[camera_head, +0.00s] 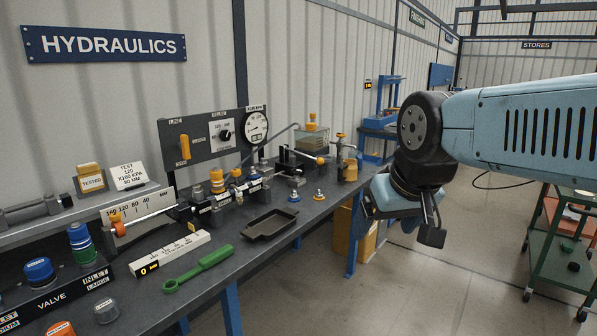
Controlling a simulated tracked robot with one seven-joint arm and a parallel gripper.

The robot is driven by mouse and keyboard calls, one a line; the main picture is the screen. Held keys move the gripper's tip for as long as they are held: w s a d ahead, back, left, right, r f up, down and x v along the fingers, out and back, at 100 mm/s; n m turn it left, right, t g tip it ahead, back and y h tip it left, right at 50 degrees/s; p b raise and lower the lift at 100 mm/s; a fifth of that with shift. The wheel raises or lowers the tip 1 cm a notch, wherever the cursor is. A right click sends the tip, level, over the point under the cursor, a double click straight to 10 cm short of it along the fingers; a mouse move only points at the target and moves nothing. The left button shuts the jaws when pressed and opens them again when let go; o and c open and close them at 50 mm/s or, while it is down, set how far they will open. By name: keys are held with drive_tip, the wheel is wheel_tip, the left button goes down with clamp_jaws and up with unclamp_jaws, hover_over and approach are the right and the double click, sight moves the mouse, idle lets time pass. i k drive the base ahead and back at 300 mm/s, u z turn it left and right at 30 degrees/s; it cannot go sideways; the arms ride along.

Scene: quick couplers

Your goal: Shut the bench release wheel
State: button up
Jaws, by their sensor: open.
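The bench (222,276) runs along the wall at left and centre. No wheel here is clearly marked as the release wheel. A small dark round knob (226,134) sits on a light plate on the dark wall panel, left of the gauge; its label is too small to read. A small orange-topped fitting (340,136) stands at the bench's far end; I cannot tell if it is a wheel. My gripper (408,216) is open and empty, pointing down in the air right of the bench, apart from everything on it. My arm partly hides the far background.
A green wrench (198,269), a dark tray (264,226) and several couplers crowd the bench. A green trolley (548,231) stands at right. The floor between is clear.

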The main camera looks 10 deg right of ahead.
sight(296, 170)
drive_tip(key=u, duration=0.15)
drive_tip(key=i, duration=2)
drive_tip(key=z, duration=0.65)
